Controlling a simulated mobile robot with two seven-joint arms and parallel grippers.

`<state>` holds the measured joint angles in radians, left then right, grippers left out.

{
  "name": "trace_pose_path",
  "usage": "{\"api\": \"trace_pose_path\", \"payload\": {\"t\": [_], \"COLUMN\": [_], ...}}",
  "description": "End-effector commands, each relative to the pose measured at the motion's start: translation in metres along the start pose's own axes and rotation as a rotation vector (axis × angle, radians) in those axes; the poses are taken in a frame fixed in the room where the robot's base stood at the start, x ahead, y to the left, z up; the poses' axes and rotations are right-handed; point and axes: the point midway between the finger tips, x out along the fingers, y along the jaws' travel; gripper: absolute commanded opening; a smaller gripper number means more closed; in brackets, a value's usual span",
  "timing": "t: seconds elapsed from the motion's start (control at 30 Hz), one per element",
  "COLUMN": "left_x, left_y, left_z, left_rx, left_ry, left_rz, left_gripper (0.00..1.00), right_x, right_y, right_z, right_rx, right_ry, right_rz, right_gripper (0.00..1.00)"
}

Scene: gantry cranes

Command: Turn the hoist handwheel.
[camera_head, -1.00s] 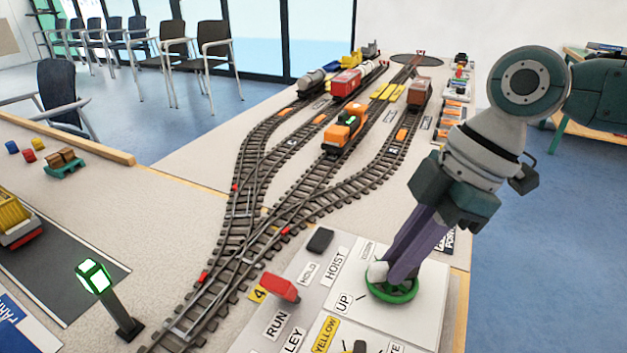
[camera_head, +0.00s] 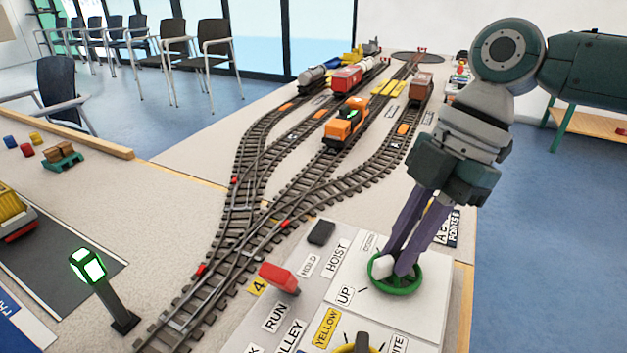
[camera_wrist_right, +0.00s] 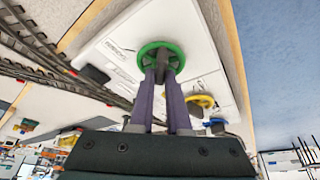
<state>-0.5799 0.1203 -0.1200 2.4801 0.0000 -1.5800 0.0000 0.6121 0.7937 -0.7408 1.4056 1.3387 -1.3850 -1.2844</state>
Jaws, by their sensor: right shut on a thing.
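The hoist handwheel is a green ring (camera_head: 404,290) with a pale knob (camera_head: 382,266) at its left side, lying on a white panel beside the HOIST (camera_head: 335,259) and UP labels. My right gripper (camera_head: 394,264) reaches down onto the wheel from above, with its purple fingers close together. In the right wrist view the green rim (camera_wrist_right: 160,43) shows beyond the fingertips (camera_wrist_right: 160,74), which are shut on a dark part inside the wheel. The exact contact is partly hidden by the fingers. My left gripper is not in view.
A yellow wheel (camera_wrist_right: 202,101) and a blue one (camera_wrist_right: 216,122) are close by. Model tracks with an orange locomotive (camera_head: 345,124) lie beyond. A green-lit post (camera_head: 105,289) stands at the left.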

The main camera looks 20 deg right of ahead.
Motion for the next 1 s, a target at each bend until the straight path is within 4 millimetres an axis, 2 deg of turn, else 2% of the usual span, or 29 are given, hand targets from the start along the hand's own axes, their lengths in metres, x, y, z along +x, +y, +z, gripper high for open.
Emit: {"api": "trace_pose_path", "payload": {"t": [0.1, 0.13, 0.4, 0.7, 0.77, 1.0], "left_x": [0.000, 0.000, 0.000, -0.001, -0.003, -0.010], "left_y": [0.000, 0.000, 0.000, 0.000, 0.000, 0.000], "left_z": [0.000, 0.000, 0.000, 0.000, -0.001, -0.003], "left_rx": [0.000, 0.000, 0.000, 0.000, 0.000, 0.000], "left_ry": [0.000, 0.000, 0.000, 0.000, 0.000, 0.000], "left_rz": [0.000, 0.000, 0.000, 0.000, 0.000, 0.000], "left_gripper": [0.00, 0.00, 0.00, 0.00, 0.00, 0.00], "right_x": [0.000, 0.000, 0.000, -0.006, -0.014, -0.062], "right_y": [-0.001, -0.001, 0.000, 0.000, 0.001, 0.001], "right_z": [0.000, 0.000, 0.000, 0.000, 0.000, 0.000], "right_rx": [-0.003, -0.003, -0.001, 0.000, 0.001, -0.001], "right_ry": [0.000, 0.000, 0.000, -0.001, -0.002, -0.002], "right_rz": [-0.002, -0.002, -0.001, 0.001, 0.004, 0.004], "right_gripper": [0.00, 0.17, 0.45, 0.45, 0.45, 0.45]}}
